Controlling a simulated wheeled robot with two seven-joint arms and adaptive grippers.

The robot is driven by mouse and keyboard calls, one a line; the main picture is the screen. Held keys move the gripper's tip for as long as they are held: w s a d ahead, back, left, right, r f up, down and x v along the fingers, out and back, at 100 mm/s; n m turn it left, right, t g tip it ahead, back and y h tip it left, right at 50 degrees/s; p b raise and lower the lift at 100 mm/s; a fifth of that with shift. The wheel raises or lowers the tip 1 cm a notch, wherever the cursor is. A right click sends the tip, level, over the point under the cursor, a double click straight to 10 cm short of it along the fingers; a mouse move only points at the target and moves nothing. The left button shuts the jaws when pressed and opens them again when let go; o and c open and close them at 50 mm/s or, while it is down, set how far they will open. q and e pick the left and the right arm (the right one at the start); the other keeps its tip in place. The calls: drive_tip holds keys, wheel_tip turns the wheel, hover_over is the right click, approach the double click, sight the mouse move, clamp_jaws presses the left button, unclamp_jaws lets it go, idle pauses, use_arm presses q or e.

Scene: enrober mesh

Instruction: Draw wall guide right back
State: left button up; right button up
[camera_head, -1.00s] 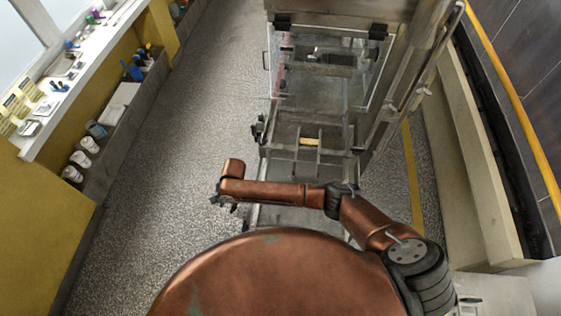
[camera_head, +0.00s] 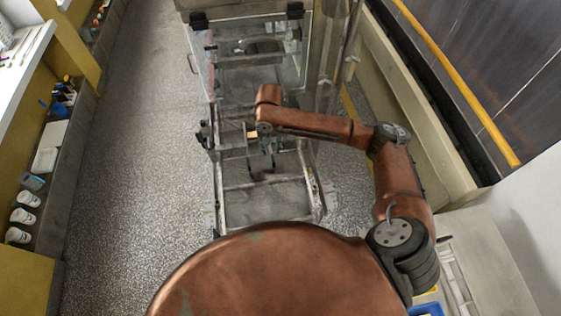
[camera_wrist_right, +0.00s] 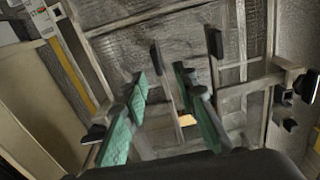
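My right gripper (camera_head: 268,155) points down over the frame of the machine in the head view. In the right wrist view its green-padded fingers (camera_wrist_right: 160,95) stand apart. A thin upright bar with a black end (camera_wrist_right: 155,58), seemingly one wall guide, shows between the fingers; I cannot tell whether they touch it. A second similar bar (camera_wrist_right: 215,42) stands to the right in that view. A small yellowish block (camera_wrist_right: 187,120) lies between the bars, and it also shows beside the gripper in the head view (camera_head: 252,134). The gripper partly hides the guides there. My left gripper is not in view.
The metal machine frame (camera_head: 220,195) surrounds the gripper, with a clear-walled housing (camera_head: 300,50) behind it. Black knobs (camera_head: 203,135) stick out on its left side. The speckled floor (camera_head: 140,150) to the left is clear. A shelf with white cups (camera_head: 24,215) stands far left.

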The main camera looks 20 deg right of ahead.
sight(273, 158)
drive_tip(key=shift+s+d+f, duration=0.2)
drive_tip(key=shift+s+d, duration=0.05)
wheel_tip(273, 158, down, 7)
drive_tip(key=shift+w+f+p, duration=0.1)
drive_tip(key=shift+f+p, duration=0.05)
drive_tip(key=shift+p, duration=0.35)
drive_tip(key=shift+c, duration=0.4)
clamp_jaws()
